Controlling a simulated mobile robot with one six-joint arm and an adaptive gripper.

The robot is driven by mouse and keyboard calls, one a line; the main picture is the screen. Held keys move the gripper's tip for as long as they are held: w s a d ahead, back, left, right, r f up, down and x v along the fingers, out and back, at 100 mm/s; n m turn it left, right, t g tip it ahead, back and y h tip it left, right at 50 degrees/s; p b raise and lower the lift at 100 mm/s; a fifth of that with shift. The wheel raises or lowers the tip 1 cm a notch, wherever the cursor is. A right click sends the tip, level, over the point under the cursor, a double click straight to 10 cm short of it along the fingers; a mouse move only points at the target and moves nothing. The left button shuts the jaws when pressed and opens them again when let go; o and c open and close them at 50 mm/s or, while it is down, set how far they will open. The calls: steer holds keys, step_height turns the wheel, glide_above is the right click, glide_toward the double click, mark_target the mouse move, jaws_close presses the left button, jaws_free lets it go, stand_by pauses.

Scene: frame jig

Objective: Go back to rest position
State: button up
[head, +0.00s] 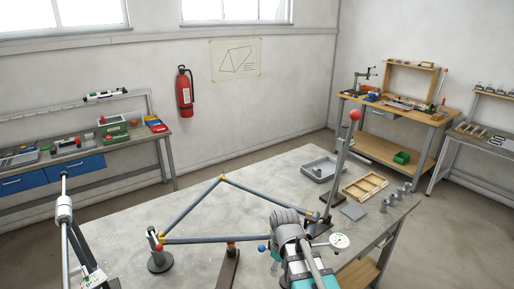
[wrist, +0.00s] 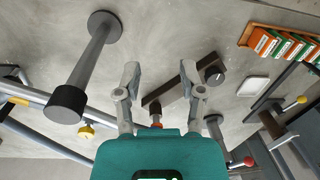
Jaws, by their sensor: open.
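My gripper (wrist: 159,72) is open in the wrist view, its two fingers spread with nothing held between them. Beyond the fingers lies a dark bar (wrist: 172,92) with a round knob at one end. In the head view my arm reaches over the near right of the grey table (head: 275,190); the fingers cannot be made out there. A frame of grey tubes (head: 195,202) with yellow joints stands on the table left of my arm. Its tubes also show at the left of the wrist view (wrist: 35,99).
A grey post with a dark cap (wrist: 67,103) stands near the left finger in the wrist view. A red-knobbed lever (head: 355,116), a grey tray (head: 319,170) and a wooden tray (head: 364,188) are at the table's right. A dial gauge (head: 340,241) is beside my arm.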

steer(key=s+d+f+m, duration=0.1)
steer(key=s+d+m, duration=0.2)
steer(key=d+m, duration=0.6)
steer(key=shift+d+t+b, duration=0.4)
steer(key=shift+d+b, duration=0.05)
steer(key=shift+d, duration=0.1)
